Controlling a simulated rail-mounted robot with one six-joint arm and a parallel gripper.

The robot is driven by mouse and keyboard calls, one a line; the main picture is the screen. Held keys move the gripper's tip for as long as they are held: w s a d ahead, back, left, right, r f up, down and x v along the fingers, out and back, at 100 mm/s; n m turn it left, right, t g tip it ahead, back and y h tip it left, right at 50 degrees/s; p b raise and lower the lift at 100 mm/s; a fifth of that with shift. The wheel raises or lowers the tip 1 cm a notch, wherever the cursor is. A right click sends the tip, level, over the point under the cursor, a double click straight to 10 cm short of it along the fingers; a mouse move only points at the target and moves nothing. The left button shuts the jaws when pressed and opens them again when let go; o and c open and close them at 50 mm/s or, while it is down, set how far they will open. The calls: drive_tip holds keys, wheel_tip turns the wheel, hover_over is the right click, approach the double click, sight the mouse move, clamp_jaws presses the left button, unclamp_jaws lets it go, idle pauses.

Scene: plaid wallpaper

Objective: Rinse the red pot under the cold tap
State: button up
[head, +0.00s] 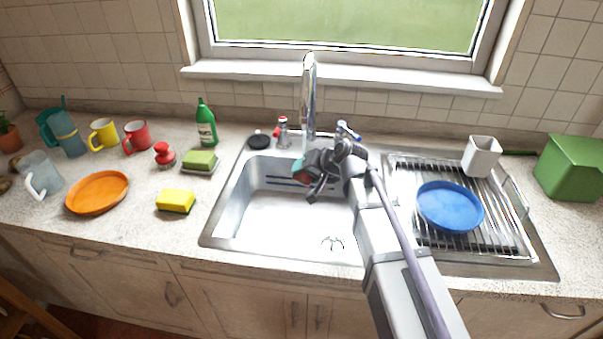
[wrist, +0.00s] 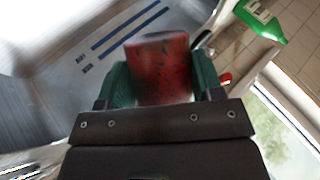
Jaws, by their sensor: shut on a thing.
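My gripper (wrist: 160,85) is shut on the red pot (wrist: 160,70), with one green finger on each side of it. The pot is tilted and has dark specks on its side. In the head view my gripper (head: 303,172) is over the back of the sink (head: 228,215), just below the chrome spout (head: 309,90). The blue-marked tap handle (head: 347,131) is right of the spout, behind my wrist. The red-marked handle (head: 282,132) is left of it. I cannot tell whether water runs.
A rack with a blue plate (head: 450,207) and a white cup (head: 481,156) is right of the sink. A green bottle (head: 206,124), a yellow sponge (head: 176,201), an orange plate (head: 97,192) and mugs stand left. The front of the basin is empty.

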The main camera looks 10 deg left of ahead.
drive_tip(key=shift+a, duration=0.1)
drive_tip(key=shift+s+a, duration=0.2)
drive_tip(key=shift+a, duration=0.2)
drive_tip(key=shift+d, duration=0.1)
drive_tip(key=shift+w+d, duration=0.2)
drive_tip(key=shift+d, duration=0.2)
idle(0.3)
drive_tip(key=s+d, duration=0.3)
drive_tip(key=s, duration=0.5)
drive_tip(key=shift+s, duration=0.3)
